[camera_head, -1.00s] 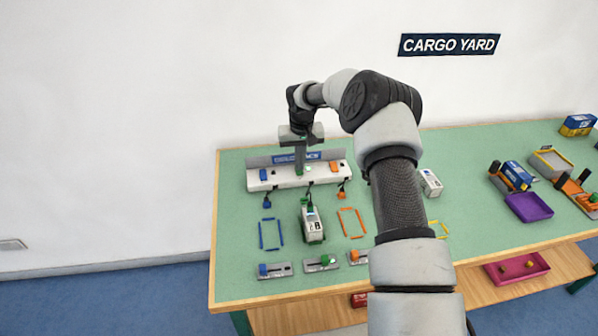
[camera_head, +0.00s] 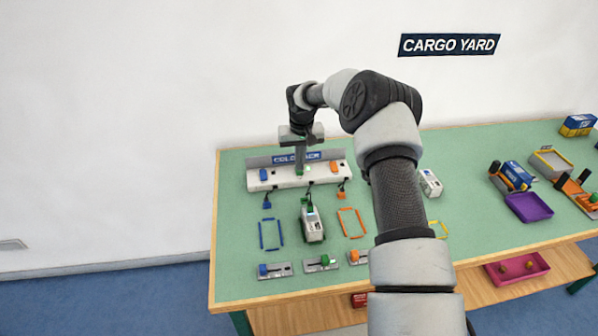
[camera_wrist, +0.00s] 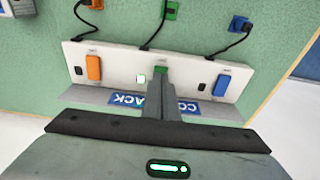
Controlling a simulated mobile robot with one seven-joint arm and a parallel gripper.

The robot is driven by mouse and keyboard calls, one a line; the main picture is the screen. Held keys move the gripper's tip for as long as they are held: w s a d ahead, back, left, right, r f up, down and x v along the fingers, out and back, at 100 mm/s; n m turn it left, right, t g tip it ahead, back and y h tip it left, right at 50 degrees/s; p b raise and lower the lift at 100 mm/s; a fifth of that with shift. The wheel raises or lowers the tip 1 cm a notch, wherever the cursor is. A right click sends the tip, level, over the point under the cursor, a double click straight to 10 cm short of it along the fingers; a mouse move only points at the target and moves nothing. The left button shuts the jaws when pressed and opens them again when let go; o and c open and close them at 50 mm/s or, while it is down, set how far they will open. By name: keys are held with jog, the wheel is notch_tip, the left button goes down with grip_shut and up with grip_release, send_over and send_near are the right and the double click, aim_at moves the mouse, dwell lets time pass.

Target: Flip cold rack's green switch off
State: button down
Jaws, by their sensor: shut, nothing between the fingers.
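The cold rack (camera_head: 280,181) is a white strip with a grey sign panel at the back left of the green table. It also shows in the wrist view (camera_wrist: 118,61). Its green switch (camera_wrist: 160,71) is in the middle, partly hidden by my gripper, with a lit green-white lamp (camera_wrist: 141,79) beside it. The orange switch (camera_wrist: 94,67) and the blue switch (camera_wrist: 221,85) sit on either side. My gripper (camera_head: 300,172) is shut and empty, pointing down at the green switch. In the wrist view its fingertips (camera_wrist: 160,82) are at or just over that switch; contact is unclear.
Black cables run from the rack to blue, green and orange plugs. A white container (camera_head: 312,226) stands between blue and orange outlines. Slider plates (camera_head: 274,271) line the front edge. A purple tray (camera_head: 528,207) and vehicles are at the right.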

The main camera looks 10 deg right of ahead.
aim_at(300, 173)
jog(key=shift+f+b, duration=0.5)
jog(key=shift+f, duration=0.25)
dwell(0.6)
jog(key=shift+r, duration=0.15)
notch_tip(300, 173, up, 7)
jog(key=p, duration=0.3)
dwell(0.5)
